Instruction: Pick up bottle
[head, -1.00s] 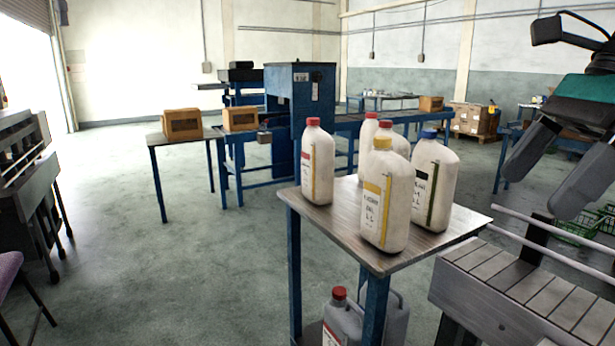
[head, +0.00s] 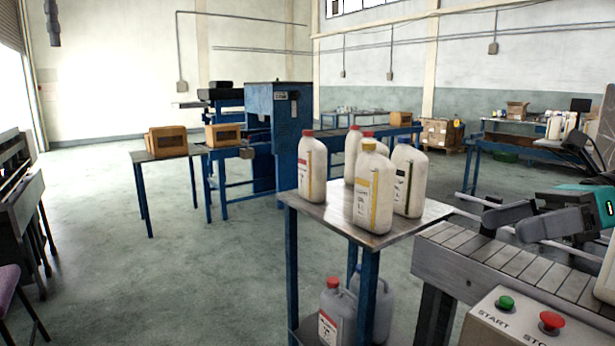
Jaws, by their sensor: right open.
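Several white bottles stand upright on a small table (head: 315,208). Behind the yellow-capped one, red-capped bottles (head: 353,155) are partly hidden. Grey bottles, one red-capped (head: 335,315), stand on the lower shelf. My right gripper (head: 503,226) is open and empty, its fingers pointing left above the conveyor, to the right of the table and apart from the bottles. My left gripper is out of view.
A slatted conveyor (head: 500,270) lies right of the table, with a start/stop control box (head: 530,320) in front. A blue machine (head: 278,135) and a table with orange boxes (head: 168,141) stand behind.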

